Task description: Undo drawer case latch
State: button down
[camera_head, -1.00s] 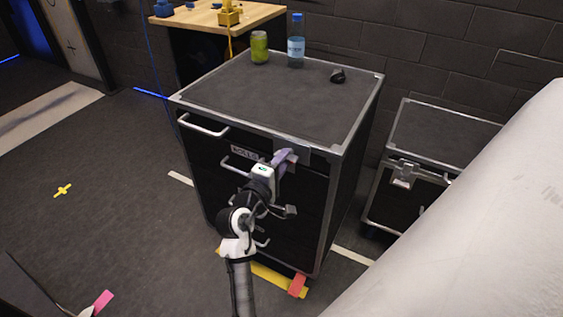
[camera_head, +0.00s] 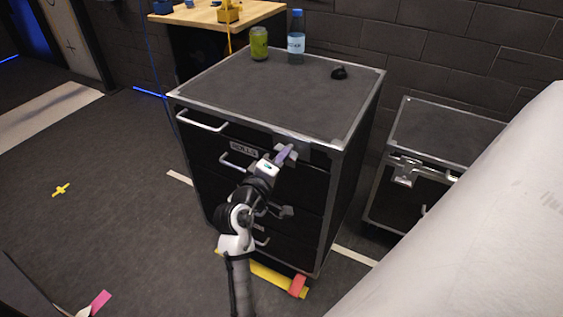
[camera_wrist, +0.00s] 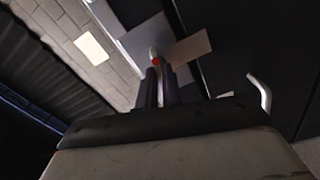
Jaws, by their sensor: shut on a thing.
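The black drawer case (camera_head: 275,95) with metal edges stands in the middle of the head view. Its latch (camera_head: 290,138) is a grey metal plate at the top right of the front face, partly covered by my gripper. My gripper (camera_head: 287,153) is at the latch, its fingers pointing up towards the plate. In the wrist view the fingers (camera_wrist: 158,86) are close together, with a small pale piece with a red spot (camera_wrist: 155,60) at their tips, in front of the grey latch plate (camera_wrist: 140,42). They are shut on this latch piece. Its exact shape is hidden.
A green can (camera_head: 259,43), a blue bottle (camera_head: 296,37) and a small black object (camera_head: 339,73) stand on the case top. White drawer handles (camera_head: 203,122) stick out from its front. A lower latched case (camera_head: 440,135) is to the right. Clear floor (camera_head: 90,160) lies to the left.

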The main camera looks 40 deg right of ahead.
jog(key=shift+f+m+b, duration=0.1)
jog(key=shift+m+b, duration=5.6)
jog(key=shift+m, duration=1.7)
jog(key=c, duration=1.6)
grip_release()
jog(key=shift+o, duration=0.2)
jog(key=shift+a, duration=0.1)
